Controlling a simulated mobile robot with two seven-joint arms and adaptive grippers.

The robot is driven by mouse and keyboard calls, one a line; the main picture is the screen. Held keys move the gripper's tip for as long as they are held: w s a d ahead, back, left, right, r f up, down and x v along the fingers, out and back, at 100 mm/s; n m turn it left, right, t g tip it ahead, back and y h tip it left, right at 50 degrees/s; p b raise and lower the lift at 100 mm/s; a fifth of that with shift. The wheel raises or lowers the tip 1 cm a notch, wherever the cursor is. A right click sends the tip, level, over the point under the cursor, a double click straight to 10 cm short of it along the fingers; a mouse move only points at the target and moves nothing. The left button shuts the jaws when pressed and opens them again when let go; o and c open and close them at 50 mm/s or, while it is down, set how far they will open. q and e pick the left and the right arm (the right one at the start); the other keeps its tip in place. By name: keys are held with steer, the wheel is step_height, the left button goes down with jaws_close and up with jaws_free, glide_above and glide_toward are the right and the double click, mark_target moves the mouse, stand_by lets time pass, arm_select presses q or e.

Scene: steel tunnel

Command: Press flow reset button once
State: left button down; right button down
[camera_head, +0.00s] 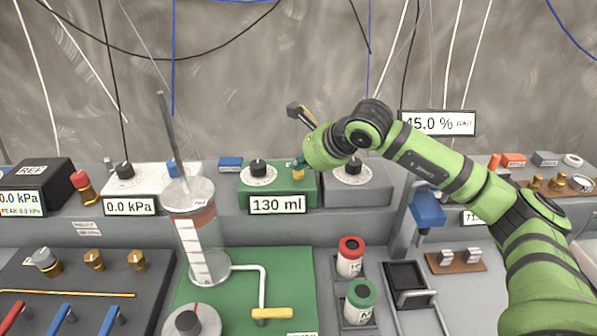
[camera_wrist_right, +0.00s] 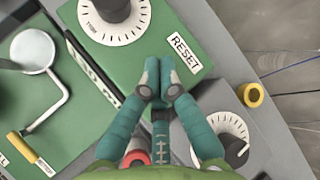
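The green flow unit (camera_head: 283,187) carries a dial (camera_head: 258,170) and a "130 ml" display (camera_head: 277,204). In the right wrist view its green top (camera_wrist_right: 185,25) bears a RESET label (camera_wrist_right: 185,53). My right gripper (camera_head: 298,163) reaches down to the unit's right end. In the right wrist view its teal fingertips (camera_wrist_right: 156,82) are together with nothing seen between them, beside the RESET label. The reset button is not clearly visible there. A small yellow piece (camera_head: 298,175) shows just below the tips in the head view; contact cannot be told. My left gripper is out of view.
A grey unit with a dial (camera_head: 353,173) stands directly right of the green one. A glass cylinder (camera_head: 195,235) stands in front left. Red (camera_head: 350,257) and green-capped (camera_head: 360,300) containers stand in front. A "45.0 %" display (camera_head: 437,123) is behind my right arm.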

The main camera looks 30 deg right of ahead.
mark_target(300, 173)
steer(key=shift+f+b, duration=0.3)
stand_by(0.5)
steer(key=shift+r+p, duration=0.45)
steer(key=shift+r, duration=0.45)
steer(key=shift+r+p, duration=1.55)
steer(key=shift+r, duration=0.95)
